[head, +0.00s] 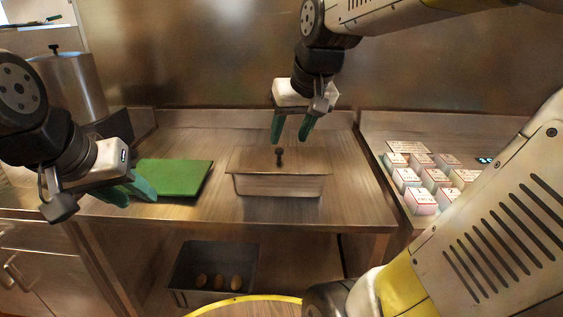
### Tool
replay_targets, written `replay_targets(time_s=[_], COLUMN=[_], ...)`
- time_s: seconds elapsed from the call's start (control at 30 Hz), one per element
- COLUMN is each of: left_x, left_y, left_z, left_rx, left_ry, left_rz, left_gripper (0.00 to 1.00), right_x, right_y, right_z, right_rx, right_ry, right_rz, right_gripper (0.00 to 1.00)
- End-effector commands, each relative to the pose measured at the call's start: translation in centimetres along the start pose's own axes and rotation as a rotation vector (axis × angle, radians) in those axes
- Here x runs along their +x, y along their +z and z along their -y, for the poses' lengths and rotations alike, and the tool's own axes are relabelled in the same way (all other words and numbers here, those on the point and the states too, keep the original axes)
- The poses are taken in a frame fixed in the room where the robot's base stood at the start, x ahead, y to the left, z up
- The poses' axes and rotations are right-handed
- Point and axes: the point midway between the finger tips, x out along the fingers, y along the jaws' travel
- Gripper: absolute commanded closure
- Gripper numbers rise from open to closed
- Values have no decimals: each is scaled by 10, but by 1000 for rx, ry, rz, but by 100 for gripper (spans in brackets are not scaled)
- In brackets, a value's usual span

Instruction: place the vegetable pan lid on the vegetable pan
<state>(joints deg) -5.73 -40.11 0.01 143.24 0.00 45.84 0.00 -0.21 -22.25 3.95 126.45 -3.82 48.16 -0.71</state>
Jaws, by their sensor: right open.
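The metal vegetable pan (280,187) stands on the steel counter in the middle of the head view. Its flat metal lid (250,163), with a dark upright knob (279,156), lies over the pan's top and looks roughly level. Whether the lid is fully seated cannot be told, and the pan's inside is hidden. My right gripper (291,138) is open and empty, with its teal fingers pointing down just above and behind the knob. My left gripper (132,193) is at the left, by the front of the green cutting board; its finger gap is unclear.
The green cutting board (178,176) lies left of the pan. A dark tray (212,270) with several brown oval items is on the shelf below. Several small labelled boxes (422,198) stand at the right. A large metal pot (75,88) is at the back left.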

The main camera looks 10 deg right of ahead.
Motion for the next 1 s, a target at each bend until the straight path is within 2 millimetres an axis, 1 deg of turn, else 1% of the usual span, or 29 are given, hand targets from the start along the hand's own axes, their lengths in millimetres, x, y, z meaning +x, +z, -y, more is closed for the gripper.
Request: replay_targets(time_s=[0.03, 0.1, 0.2, 0.3, 0.43, 1.0], left_x=[0, 0, 0, 0, 0, 0], left_y=[0, 0, 0, 0, 0, 0], left_z=[0, 0, 0, 0, 0, 0], left_rx=[0, 0, 0, 0, 0, 0], left_ry=[0, 0, 0, 0, 0, 0], left_rz=[0, 0, 0, 0, 0, 0], left_gripper=[64, 64, 64, 64, 64, 64], right_x=[-8, -12, -13, -12, -11, -11], right_y=[24, 51, 80, 97, 104, 104], right_z=[6, 12, 19, 22, 24, 24], right_rx=[5, 18, 31, 40, 43, 43], right_ry=[-15, -37, -64, -80, -88, -87], right_rz=[-19, -35, -52, -60, -62, -62], right_gripper=[52, 52, 52, 52, 52, 52])
